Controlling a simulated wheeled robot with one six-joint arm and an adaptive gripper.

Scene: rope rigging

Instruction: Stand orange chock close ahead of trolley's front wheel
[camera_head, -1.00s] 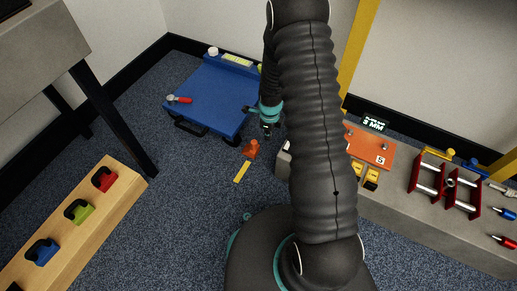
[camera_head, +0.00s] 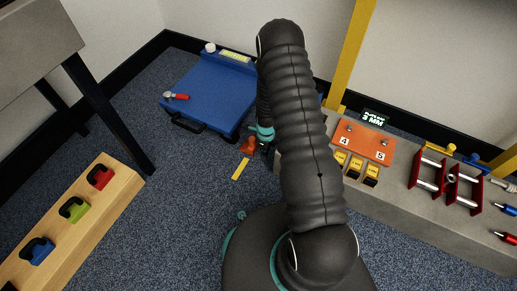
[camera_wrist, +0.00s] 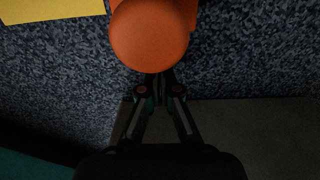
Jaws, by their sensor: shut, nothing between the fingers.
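The orange chock (camera_head: 249,145) stands on the carpet in front of the blue trolley (camera_head: 214,92), at the end of a yellow strip (camera_head: 241,170). In the wrist view the chock's round orange knob (camera_wrist: 152,35) fills the top middle, with the yellow strip (camera_wrist: 50,10) at the upper left. My gripper (camera_wrist: 158,85) is shut and empty, its fingertips close to the knob and partly hidden by it; I cannot tell whether they touch. In the head view my gripper (camera_head: 265,146) is just right of the chock, partly hidden by my arm. The trolley's front wheel is hard to make out.
A grey bench (camera_head: 420,215) on the right carries an orange plate (camera_head: 362,141), yellow blocks and red clamps. A wooden rack (camera_head: 110,205) with red, green and blue pieces is at the left. A wrench (camera_head: 176,96) lies on the trolley. Carpet between is clear.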

